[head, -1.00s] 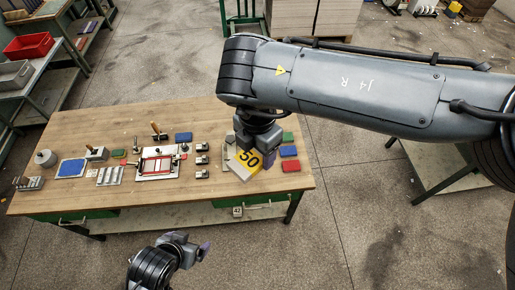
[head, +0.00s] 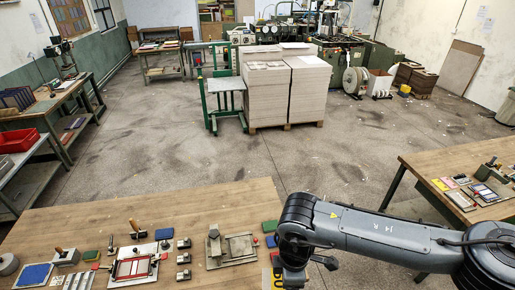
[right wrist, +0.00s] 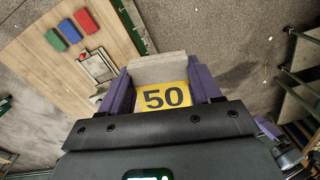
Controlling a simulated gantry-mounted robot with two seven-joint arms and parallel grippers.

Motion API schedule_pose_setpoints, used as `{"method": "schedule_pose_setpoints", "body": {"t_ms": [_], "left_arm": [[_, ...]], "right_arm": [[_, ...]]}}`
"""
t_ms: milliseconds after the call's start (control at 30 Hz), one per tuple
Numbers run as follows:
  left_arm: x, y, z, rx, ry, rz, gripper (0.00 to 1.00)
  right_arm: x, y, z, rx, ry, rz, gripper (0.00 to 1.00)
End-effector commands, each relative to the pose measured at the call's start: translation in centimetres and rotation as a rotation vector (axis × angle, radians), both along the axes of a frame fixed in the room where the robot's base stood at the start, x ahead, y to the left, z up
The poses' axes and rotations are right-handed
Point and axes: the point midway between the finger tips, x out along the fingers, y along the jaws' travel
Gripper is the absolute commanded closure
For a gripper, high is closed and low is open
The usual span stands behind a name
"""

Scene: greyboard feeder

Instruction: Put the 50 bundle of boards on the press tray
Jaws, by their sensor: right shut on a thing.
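A bundle of grey boards with a yellow label reading 50 (right wrist: 163,97) is between the purple fingers of my right gripper (right wrist: 160,84) in the right wrist view. My right gripper is shut on it and holds it above floor and table level. In the head view, part of the yellow label (head: 277,281) shows at the bottom edge; my right arm and the frame edge hide most of the bundle. My left gripper is out of view. I cannot tell which thing is the press tray.
The wooden workbench (head: 150,211) carries a metal fixture (head: 231,247), a red frame (head: 133,268) and small colored pads. A green cart (head: 225,92) stands beside tall board stacks (head: 290,88). Machines (head: 340,50) stand behind. Another table (head: 455,165) is at the right. Open floor lies between.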

Motion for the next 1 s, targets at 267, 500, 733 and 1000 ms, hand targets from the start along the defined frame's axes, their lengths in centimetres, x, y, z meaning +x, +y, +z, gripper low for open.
{"method": "schedule_pose_setpoints", "body": {"t_ms": [267,500,733,1000], "left_arm": [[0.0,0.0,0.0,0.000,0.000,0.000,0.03],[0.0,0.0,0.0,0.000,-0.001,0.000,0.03],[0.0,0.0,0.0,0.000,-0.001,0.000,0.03],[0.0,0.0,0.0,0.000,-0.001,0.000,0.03]], "right_arm": [[2.5,-9.2,-3.0,-0.001,0.001,-0.853,0.68],[4.3,-12.1,-2.4,-0.001,-0.001,-1.334,0.68],[4.8,-12.7,-2.4,0.001,-0.001,-1.533,0.68],[4.8,-12.6,-2.4,0.001,-0.001,-1.565,0.68]]}}
